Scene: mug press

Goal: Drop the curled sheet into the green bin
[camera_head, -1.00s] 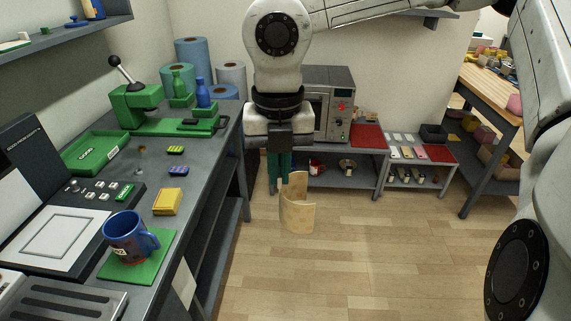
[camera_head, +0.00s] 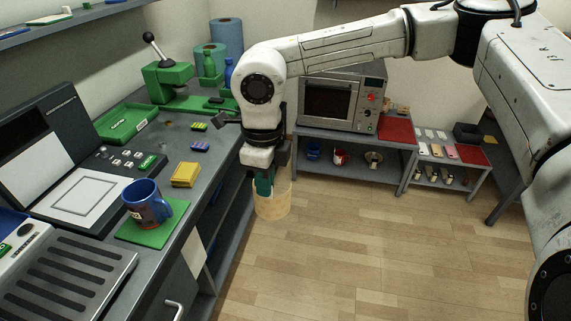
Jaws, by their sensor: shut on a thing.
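My gripper (camera_head: 264,183) points down, shut on the curled sheet (camera_head: 272,205). The sheet is pale tan and bent into an open curl. It hangs below the fingers, over the wooden floor and beside the right edge of the workbench. The fingertips are partly hidden by the gripper body and the sheet. I cannot make out a green bin on the floor. A shallow green tray (camera_head: 126,124) lies on the bench, but I cannot tell that it is the bin.
The grey workbench (camera_head: 205,172) on the left holds a blue mug (camera_head: 147,204) on a green mat (camera_head: 140,235), a yellow block (camera_head: 185,174) and a green press (camera_head: 168,82). An oven (camera_head: 336,104) stands on a low table behind. The floor at centre right is clear.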

